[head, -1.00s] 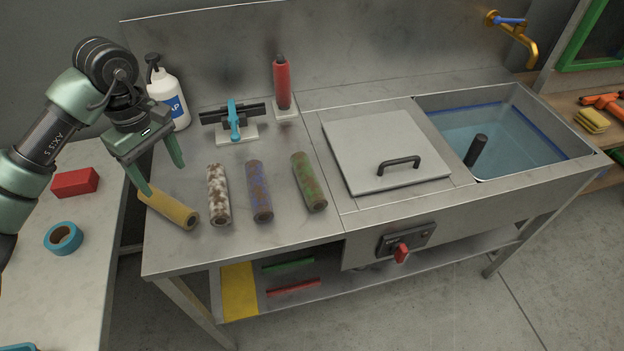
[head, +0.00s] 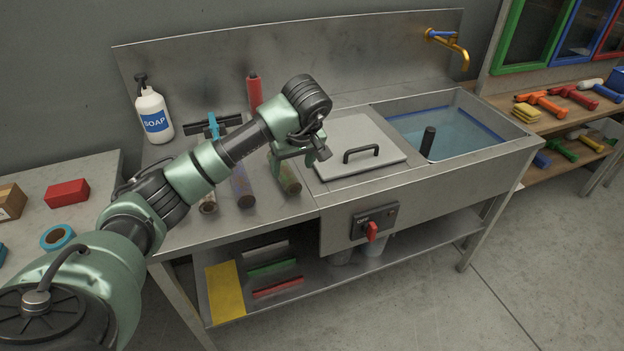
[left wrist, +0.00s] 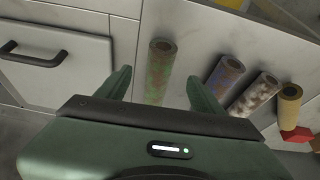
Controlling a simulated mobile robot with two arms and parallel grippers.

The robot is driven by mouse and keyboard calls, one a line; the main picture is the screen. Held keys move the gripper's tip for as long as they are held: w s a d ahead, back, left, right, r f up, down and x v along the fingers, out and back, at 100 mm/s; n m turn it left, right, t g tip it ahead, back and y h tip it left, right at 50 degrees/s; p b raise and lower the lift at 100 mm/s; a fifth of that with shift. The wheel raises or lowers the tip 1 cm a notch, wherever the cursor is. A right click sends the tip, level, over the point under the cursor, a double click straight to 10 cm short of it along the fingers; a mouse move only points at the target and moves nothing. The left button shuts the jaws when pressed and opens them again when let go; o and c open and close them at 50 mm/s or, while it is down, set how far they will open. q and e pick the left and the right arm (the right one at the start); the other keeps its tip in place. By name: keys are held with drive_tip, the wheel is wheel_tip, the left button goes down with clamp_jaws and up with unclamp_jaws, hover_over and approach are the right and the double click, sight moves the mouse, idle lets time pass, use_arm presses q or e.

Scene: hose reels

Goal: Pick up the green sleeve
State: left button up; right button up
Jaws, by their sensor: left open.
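The green sleeve (head: 289,180), a mottled green and brown tube, lies on the steel bench top left of the lid, partly hidden by my left gripper (head: 293,162) in the head view. In the left wrist view the green sleeve (left wrist: 160,66) lies in line with the gap between the two open fingers of my left gripper (left wrist: 160,78). The fingers are spread and nothing is held. I cannot tell how high they are above the sleeve. My right gripper is not in view.
A blue-mottled sleeve (head: 242,187) and a white-brown sleeve (head: 208,203) lie to the left. The yellow sleeve (left wrist: 288,103) shows in the left wrist view. The grey lid (head: 352,148) with a black handle lies close on the right, before the water basin (head: 480,148).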

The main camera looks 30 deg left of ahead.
sight(290, 176)
use_arm(q)
drive_tip(key=x, duration=0.3)
drive_tip(key=shift+w+a+f+p, duration=0.15)
drive_tip(key=shift+a+p, duration=0.1)
drive_tip(key=shift+p, duration=0.1)
drive_tip(key=p+x, duration=0.1)
drive_tip(key=x, duration=0.2)
drive_tip(key=shift+f, duration=0.25)
drive_tip(key=shift+w+a+f, duration=0.15)
drive_tip(key=shift+a+f, duration=0.05)
drive_tip(key=shift+f, duration=0.25)
drive_tip(key=c, duration=1.5)
clamp_jaws()
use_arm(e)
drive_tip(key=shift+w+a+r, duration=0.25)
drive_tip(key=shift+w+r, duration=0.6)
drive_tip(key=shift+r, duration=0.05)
